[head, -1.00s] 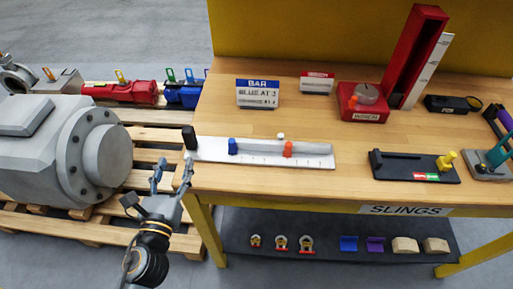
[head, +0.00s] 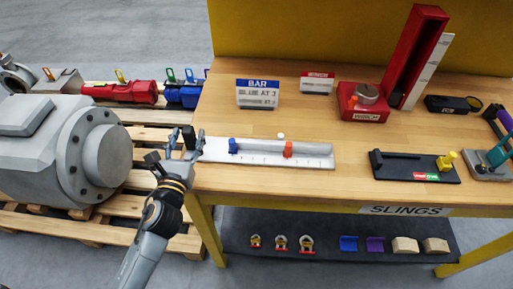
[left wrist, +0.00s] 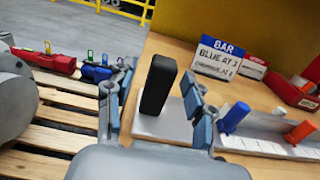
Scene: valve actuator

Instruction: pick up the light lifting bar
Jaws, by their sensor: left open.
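The light lifting bar appears to be the pale grey bar (head: 262,147) lying along a white marked strip (head: 270,160) at the table's left front edge. A blue piece (head: 232,145) and an orange piece (head: 288,149) sit on it. A black upright block (left wrist: 158,85) stands at its left end; it also shows in the head view (head: 188,136). My left gripper (head: 186,142) is open at that end, partly covering the block. In the left wrist view the block shows between the spread fingers of my left gripper (left wrist: 150,100); contact cannot be told. My right gripper is out of view.
A BAR sign (head: 257,93) stands behind the bar. A red winch (head: 362,101) and a black stand (head: 415,167) are further right. A large grey valve body (head: 60,150) on a pallet is close left of my arm. A lower shelf (head: 330,244) holds shackles.

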